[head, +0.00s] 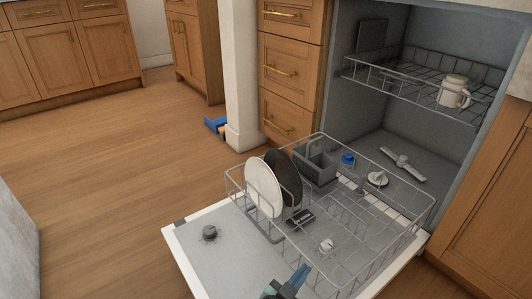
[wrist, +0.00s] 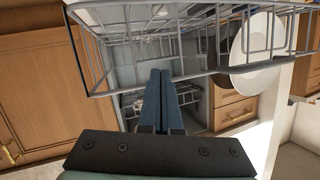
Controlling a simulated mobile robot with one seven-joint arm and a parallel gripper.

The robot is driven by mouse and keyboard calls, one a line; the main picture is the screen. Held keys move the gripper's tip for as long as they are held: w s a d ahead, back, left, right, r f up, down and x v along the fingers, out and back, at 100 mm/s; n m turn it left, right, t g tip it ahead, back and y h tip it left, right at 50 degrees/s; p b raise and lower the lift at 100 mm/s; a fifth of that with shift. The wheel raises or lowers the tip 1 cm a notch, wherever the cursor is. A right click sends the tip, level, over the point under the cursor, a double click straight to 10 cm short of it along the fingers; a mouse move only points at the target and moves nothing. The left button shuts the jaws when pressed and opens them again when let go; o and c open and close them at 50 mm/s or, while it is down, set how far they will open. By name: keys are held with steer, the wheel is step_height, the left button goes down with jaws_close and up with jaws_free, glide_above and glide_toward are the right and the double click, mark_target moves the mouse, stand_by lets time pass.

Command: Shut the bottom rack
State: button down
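The bottom rack (head: 378,166) is a grey wire basket pulled out over the lowered dishwasher door (head: 192,240). It holds a white plate (head: 262,187), a dark plate (head: 285,172) and a grey cutlery basket (head: 316,165). My gripper (head: 298,276) is at the front side of the rack, low in the head view. In the wrist view its two blue fingers (wrist: 165,98) lie side by side, shut with nothing visible between them. They point toward the rack wires, which also show in the wrist view (wrist: 88,52). Whether the fingertips touch the wires is unclear.
The upper rack (head: 410,84) is inside the dishwasher with a white mug (head: 453,92) on it. A spray arm (head: 402,164) lies on the tub floor. Wooden drawers (head: 290,72) stand left of the opening. The floor (head: 110,170) at left is open; a blue object (head: 214,124) lies by the post.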

mark_target(313, 267)
steer(key=shift+w+d+b, duration=0.4)
steer(key=shift+w+d, duration=0.25)
steer(key=shift+d, duration=0.25)
steer(key=shift+w+d+b, duration=0.35)
steer(key=shift+w+d, duration=0.25)
steer(key=shift+d, duration=0.25)
steer(key=shift+f, duration=0.2)
